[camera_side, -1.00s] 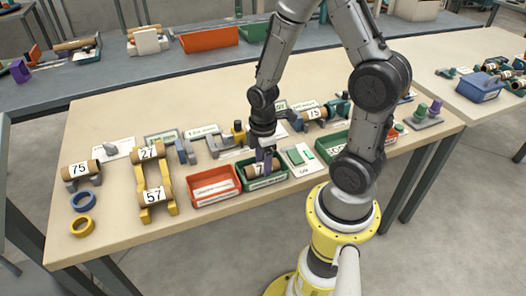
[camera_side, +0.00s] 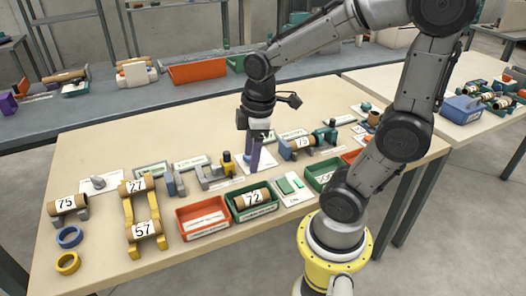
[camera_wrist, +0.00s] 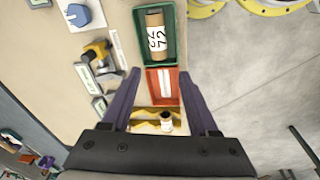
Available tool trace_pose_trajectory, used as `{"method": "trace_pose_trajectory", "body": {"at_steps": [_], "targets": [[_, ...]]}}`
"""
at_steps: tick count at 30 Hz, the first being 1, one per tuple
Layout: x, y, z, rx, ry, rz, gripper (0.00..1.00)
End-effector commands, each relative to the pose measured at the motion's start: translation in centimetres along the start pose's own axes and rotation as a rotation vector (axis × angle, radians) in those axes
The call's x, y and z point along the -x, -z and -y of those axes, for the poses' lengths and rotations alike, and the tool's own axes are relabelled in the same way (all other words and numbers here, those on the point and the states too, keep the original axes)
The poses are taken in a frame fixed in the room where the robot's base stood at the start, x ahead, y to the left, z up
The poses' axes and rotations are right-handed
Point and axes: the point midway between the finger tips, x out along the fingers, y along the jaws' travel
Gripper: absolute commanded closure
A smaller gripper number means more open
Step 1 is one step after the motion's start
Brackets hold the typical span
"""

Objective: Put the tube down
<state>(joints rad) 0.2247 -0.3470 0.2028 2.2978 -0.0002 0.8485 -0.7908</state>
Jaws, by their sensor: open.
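The cardboard tube labelled 72 (camera_side: 252,198) lies in the green tray (camera_side: 268,209) at the front of the table. In the wrist view the tube (camera_wrist: 156,36) lies lengthwise inside the green tray (camera_wrist: 139,56), and nothing is gripping it. My gripper (camera_side: 255,168) has purple fingers and is above the table, behind the green tray and clear of the tube. In the wrist view my gripper (camera_wrist: 163,88) has its two fingers wide apart with nothing held between them.
A red tray (camera_side: 204,230) stands left of the green one. Tubes 27 and 57 rest on a yellow stand (camera_side: 127,210); tube 75 (camera_side: 66,204) sits on a grey stand at far left. Blue (camera_side: 69,237) and yellow (camera_side: 67,263) rings lie in front. A second green tray (camera_side: 318,177) stands right.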

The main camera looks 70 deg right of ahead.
Motion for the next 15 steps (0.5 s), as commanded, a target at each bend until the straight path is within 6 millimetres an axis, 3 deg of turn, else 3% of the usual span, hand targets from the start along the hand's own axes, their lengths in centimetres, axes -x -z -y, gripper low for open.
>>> {"method": "trace_pose_trajectory", "body": {"at_steps": [3,6,15], "targets": [[3.4,0.0,2.5,-0.182,-0.069,-0.119,0.4],[5.4,-0.4,4.3,-0.335,-0.089,-0.215,0.4],[7.4,-1.5,6.7,-0.564,-0.072,-0.355,0.4]]}}
